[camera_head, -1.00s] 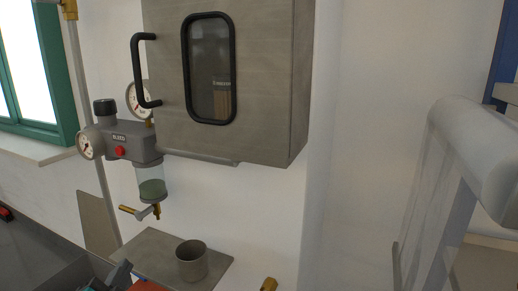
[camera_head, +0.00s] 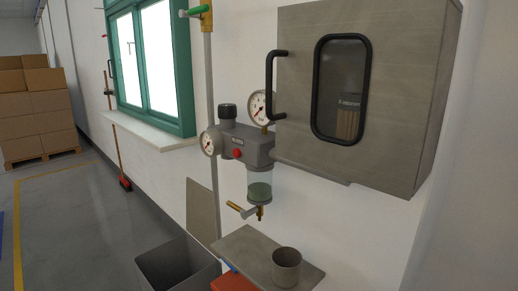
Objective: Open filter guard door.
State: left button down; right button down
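The filter guard door (camera_head: 294,148) is the front of a grey metal cabinet on the wall at the upper right. It has a dark window (camera_head: 341,90) with a black rim and a black bar handle (camera_head: 270,84) on its left side. The door looks shut. Below and left of it is the filter unit (camera_head: 247,145) with gauges, a red button and a clear bowl (camera_head: 259,191). Neither of my grippers is in view.
A shelf plate (camera_head: 240,245) with a metal cup (camera_head: 287,267) juts out below the filter. A grey bin (camera_head: 178,265) stands to its left. A broom (camera_head: 119,165) leans by the window; stacked boxes (camera_head: 38,105) stand far left. The floor at left is open.

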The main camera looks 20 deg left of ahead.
aim_at(403, 40)
jog(key=j+z, duration=0.1)
jog(key=j, duration=0.8)
jog(key=j+z, duration=0.1)
jog(key=j, duration=0.8)
jog(key=k+j+z, duration=0.1)
jog(key=j, duration=0.75)
